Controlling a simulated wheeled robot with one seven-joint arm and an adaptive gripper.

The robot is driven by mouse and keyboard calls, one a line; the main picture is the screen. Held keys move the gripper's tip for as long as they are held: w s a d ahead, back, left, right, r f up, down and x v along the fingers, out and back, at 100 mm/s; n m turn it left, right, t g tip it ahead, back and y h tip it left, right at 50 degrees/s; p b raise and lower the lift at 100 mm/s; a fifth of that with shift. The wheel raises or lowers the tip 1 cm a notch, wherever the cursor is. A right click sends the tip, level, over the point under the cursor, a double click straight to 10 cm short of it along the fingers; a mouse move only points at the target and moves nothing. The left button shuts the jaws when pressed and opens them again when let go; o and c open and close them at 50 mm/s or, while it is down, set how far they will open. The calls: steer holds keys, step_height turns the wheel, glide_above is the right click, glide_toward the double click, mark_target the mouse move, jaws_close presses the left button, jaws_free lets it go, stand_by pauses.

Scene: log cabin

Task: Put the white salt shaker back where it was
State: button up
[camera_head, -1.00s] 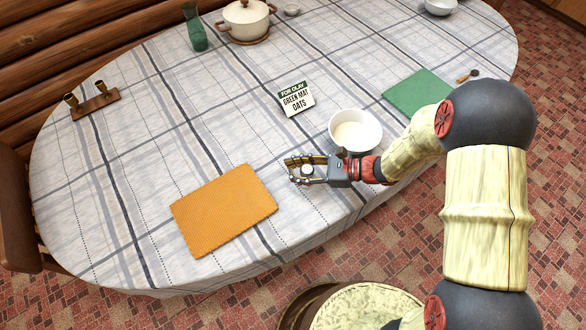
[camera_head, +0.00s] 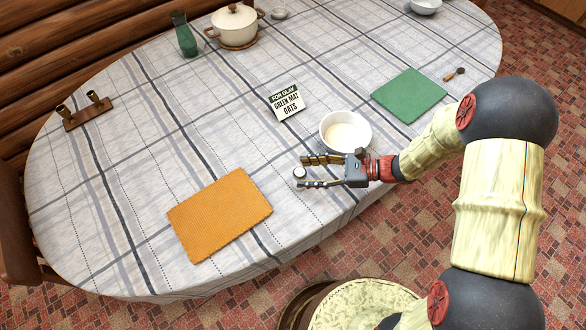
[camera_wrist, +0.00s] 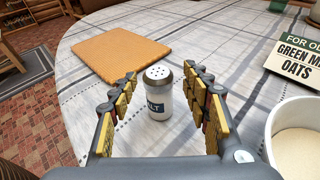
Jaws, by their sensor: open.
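The white salt shaker (camera_wrist: 158,104) with a grey perforated cap stands upright on the checked tablecloth in the wrist view. In the head view the shaker (camera_head: 299,174) is small, at the tips of my gripper (camera_head: 306,172). My gripper (camera_wrist: 161,75) is open, with one finger on each side of the shaker. Gaps show between the shaker and both fingers in the wrist view. Part of the shaker's label shows the letters "LT".
An orange mat (camera_head: 219,213) lies to the left of the shaker. A white bowl of oats (camera_head: 345,132), a sign (camera_head: 286,102) and a green mat (camera_head: 409,95) are behind and right. A pot (camera_head: 235,26) and green carafe (camera_head: 184,36) stand at the back.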

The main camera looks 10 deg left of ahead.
steer(key=p+v, duration=0.1)
steer(key=v, duration=0.4)
steer(key=s+d+r+n+t+h, duration=0.2)
steer(key=s+d+r+n+h, duration=0.2)
steer(key=r, duration=0.4)
steer(key=s+d+r+n+t+h, duration=0.2)
steer(key=s+d+r+n+h, duration=0.3)
steer(key=d+r+n, duration=0.2)
steer(key=s+d+r+n+t+h, duration=0.2)
steer(key=s+d+r+n+h, duration=0.3)
steer(key=d+r, duration=0.3)
step_height(320, 180, up, 3)
steer(key=shift+d+f+n+t+h, duration=0.2)
steer(key=shift+d+n+t+h, duration=0.15)
steer(key=shift+n, duration=0.25)
